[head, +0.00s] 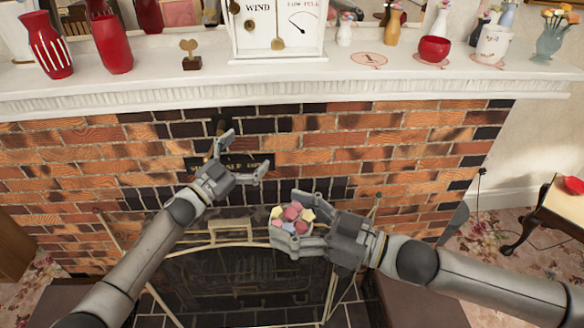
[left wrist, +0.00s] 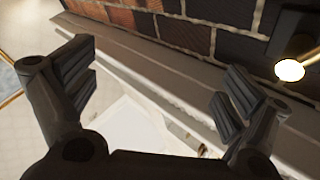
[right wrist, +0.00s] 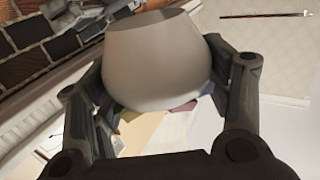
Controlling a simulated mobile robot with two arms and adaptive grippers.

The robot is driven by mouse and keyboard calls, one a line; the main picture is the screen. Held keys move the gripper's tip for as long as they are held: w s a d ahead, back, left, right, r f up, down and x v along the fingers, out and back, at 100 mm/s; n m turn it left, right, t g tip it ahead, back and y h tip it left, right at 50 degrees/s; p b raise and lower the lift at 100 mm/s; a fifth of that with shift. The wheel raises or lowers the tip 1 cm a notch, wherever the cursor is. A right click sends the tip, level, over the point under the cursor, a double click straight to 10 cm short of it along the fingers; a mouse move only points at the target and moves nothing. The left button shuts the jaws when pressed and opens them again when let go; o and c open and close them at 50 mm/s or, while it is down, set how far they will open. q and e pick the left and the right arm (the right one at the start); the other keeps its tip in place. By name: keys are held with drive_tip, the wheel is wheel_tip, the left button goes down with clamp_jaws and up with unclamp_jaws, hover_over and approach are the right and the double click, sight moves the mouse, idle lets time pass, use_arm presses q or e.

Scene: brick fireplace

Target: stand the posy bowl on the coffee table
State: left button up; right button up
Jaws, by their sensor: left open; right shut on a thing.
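The posy bowl (head: 291,220), a pale bowl filled with pink, yellow and bluish blooms, is held in front of the fireplace. My right gripper (head: 287,217) is shut on it. In the right wrist view the bowl's smooth grey-white side (right wrist: 155,60) sits between the two fingers, with some coloured blooms showing below it. My left gripper (head: 246,155) is open and empty, up and left of the bowl, before the bricks. A small wooden table (head: 558,207) with a pale top stands at the right edge, partly cut off; I cannot tell whether it is the coffee table.
A white mantel shelf (head: 200,88) runs across above my grippers, bearing red vases (head: 113,45), a wind dial (head: 278,28), a red bowl (head: 434,49) and other vases. A fire screen (head: 235,280) stands below. A red object (head: 574,185) is on the table at right.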

use_arm(q)
drive_tip(key=s+d+r+m+g+h, duration=0.1)
drive_tip(key=s+d+r+m+g, duration=0.6)
drive_tip(key=s+d+m+g, duration=0.35)
drive_tip(key=s+d+r+m+g+h, duration=0.1)
drive_tip(key=s+d+r+m+g, duration=0.6)
drive_tip(key=d+m, duration=0.55)
drive_tip(key=r+m+t+y, duration=0.25)
drive_tip(key=m+y, duration=0.25)
drive_tip(key=y, duration=1.1)
hover_over(292, 211)
drive_tip(key=shift+d+f, duration=0.1)
drive_tip(key=shift+f, duration=0.25)
drive_tip(key=shift+f+t, duration=0.2)
drive_tip(key=shift+t, duration=0.1)
wheel_tip(292, 211, down, 12)
drive_tip(key=shift+r, duration=0.25)
